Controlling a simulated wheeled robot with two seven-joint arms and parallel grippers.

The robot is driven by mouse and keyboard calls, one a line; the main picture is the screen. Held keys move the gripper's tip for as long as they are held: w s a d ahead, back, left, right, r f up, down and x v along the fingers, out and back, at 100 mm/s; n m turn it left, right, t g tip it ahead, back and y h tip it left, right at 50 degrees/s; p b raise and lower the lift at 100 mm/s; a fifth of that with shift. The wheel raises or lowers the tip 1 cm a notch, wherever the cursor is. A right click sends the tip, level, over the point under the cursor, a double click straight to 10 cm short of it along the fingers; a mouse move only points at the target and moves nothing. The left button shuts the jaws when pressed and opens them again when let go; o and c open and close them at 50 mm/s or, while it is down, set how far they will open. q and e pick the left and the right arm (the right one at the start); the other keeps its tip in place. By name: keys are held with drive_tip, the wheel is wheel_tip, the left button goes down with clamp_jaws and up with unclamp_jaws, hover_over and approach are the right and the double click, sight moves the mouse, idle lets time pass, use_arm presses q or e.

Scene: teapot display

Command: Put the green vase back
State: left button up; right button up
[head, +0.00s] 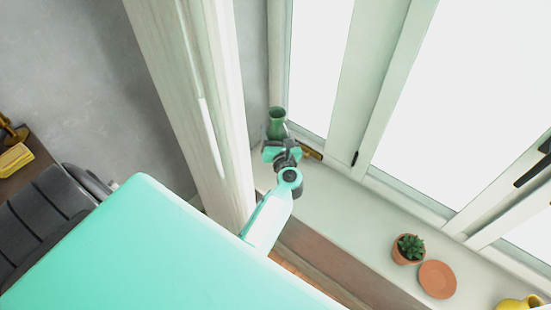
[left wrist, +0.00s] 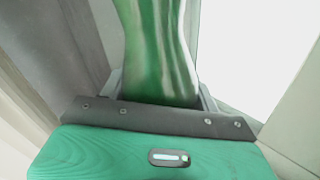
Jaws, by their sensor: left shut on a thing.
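The green vase (head: 277,122) is at the far left end of the windowsill, close to the window frame. My left gripper (head: 282,142) is right at it, and its body hides the lower part of the vase. In the left wrist view the glossy green vase (left wrist: 158,50) fills the space between the fingers of my left gripper (left wrist: 160,92), which is shut on it. The vase looks roughly upright in the head view. I cannot tell whether its base touches the sill. My right gripper is in neither view.
The pale windowsill (head: 340,205) runs to the lower right. A potted succulent (head: 408,249), a terracotta saucer (head: 437,279) and a yellow object (head: 520,303) stand on it. A white post (head: 195,100) rises just left of my arm. The sill between arm and succulent is clear.

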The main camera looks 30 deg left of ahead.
use_arm(q)
wheel_tip(320, 180, down, 18)
drive_tip(key=b, duration=1.3)
drive_tip(key=shift+f, duration=0.15)
drive_tip(key=o, duration=0.8)
drive_tip(key=shift+f, duration=0.15)
drive_tip(key=o, duration=0.5)
drive_tip(key=shift+c, duration=0.2)
